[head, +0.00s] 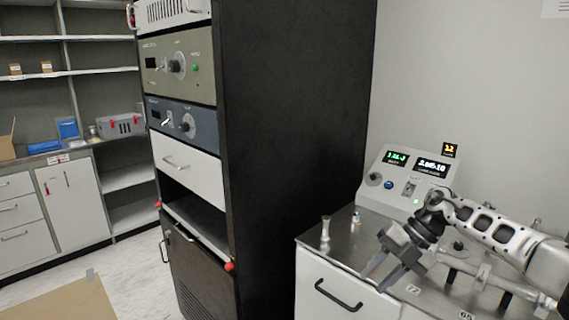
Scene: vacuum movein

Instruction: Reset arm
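My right arm comes in from the right edge over the metal-topped counter. Its grey gripper (375,281) points down and to the left near the counter's front edge. The two fingers stand apart with a gap between them, and I see nothing held there. My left gripper is not in view.
A control console (408,178) with lit displays stands at the back of the counter (318,238). A tall black rack (290,120) rises at centre. Shelves and a grey toolbox (121,125) are far left.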

